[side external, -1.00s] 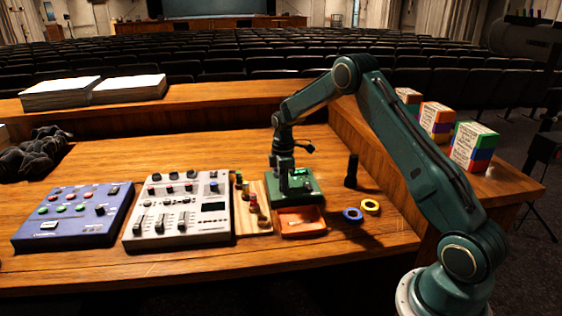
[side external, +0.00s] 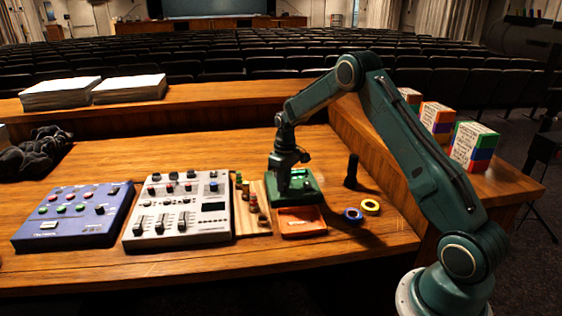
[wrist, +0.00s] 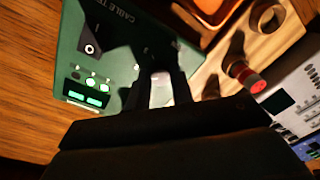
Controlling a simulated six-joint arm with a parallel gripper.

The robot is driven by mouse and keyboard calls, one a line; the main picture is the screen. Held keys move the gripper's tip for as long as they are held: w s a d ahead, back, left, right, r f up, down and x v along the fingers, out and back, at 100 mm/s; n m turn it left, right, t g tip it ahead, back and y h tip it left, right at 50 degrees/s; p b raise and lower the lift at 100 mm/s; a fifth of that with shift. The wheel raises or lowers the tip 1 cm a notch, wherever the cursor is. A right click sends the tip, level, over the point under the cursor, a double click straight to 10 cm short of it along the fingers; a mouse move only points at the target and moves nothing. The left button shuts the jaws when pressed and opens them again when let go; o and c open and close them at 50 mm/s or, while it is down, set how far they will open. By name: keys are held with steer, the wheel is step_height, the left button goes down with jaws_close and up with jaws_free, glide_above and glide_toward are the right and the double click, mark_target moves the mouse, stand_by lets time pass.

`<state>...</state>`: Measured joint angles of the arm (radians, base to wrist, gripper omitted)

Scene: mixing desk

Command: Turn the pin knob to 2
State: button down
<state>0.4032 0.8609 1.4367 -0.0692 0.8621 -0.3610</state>
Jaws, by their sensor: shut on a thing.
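The green cable tester box (side external: 311,193) stands on the desk. Its face, with "CABLE TE" lettering, fills the upper left of the wrist view (wrist: 72,40), with a black switch and lit green lights. My gripper (side external: 283,188) points down over the left part of the box. In the wrist view, its two dark fingers (wrist: 161,82) are closed around a pale piece, the pin knob (wrist: 161,92), on the box's face. The knob's pointer and scale are hidden by the fingers and shadow, so its setting cannot be read.
An orange tray (side external: 303,222) lies in front of the box. A wooden stand with coloured plugs (side external: 250,200) is close on the left, then a white mixer (side external: 180,207) and a blue box (side external: 75,215). Blue and yellow tape rolls (side external: 370,206) lie to the right.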

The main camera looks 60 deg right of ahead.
steer(key=shift+m, duration=0.5)
steer(key=c, duration=1.2)
jaws_free()
steer(key=shift+r, duration=0.15)
step_height(320, 180, up, 14)
steer(key=shift+d+f, duration=0.2)
steer(key=shift+d, duration=0.15)
steer(key=shift+r, duration=0.1)
